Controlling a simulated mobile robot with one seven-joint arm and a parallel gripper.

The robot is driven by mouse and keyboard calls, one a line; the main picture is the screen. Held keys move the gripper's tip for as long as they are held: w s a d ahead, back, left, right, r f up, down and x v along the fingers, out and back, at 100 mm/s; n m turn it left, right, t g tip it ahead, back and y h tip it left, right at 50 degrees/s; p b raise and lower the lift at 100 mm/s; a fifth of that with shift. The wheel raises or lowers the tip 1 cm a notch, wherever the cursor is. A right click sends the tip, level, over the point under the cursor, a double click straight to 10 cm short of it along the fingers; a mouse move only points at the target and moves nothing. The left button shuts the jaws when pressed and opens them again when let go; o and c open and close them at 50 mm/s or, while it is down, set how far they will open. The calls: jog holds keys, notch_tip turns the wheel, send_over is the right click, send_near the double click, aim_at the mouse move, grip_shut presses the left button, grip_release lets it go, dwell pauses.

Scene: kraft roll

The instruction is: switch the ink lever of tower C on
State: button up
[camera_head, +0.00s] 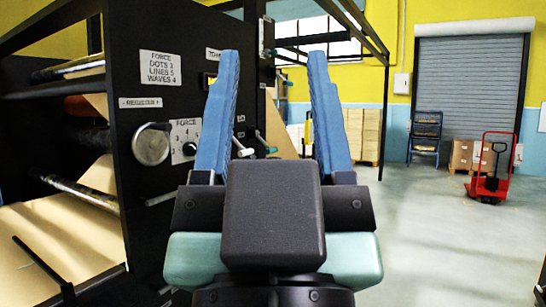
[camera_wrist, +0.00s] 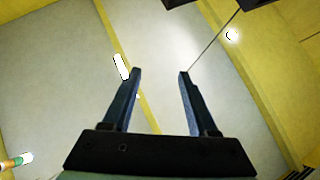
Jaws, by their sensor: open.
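My gripper (camera_head: 273,54) is raised in front of the head camera with its two blue fingers wide apart and nothing between them. It also shows open and empty in the wrist view (camera_wrist: 160,72). Beyond it on the left is the black press side plate (camera_head: 125,60). A lever with a white grip (camera_head: 243,149) and a lever with a teal grip (camera_head: 266,143) show farther back between the fingers. The left finger partly covers the label (camera_head: 213,54) above them. I cannot tell which lever belongs to tower C or how it is set.
The side plate carries a FORCE sign (camera_head: 160,68), a round metal knob (camera_head: 150,146) and a numbered dial (camera_head: 187,138). Kraft paper (camera_head: 50,240) runs at the left. A red pallet truck (camera_head: 490,175) stands at the right. The floor (camera_head: 430,235) there is clear.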

notch_tip(320, 180, up, 9)
jog(key=p, duration=0.8)
jog(key=shift+r+p, duration=0.15)
jog(key=shift+p, duration=0.2)
grip_shut()
jog(key=shift+f, duration=0.2)
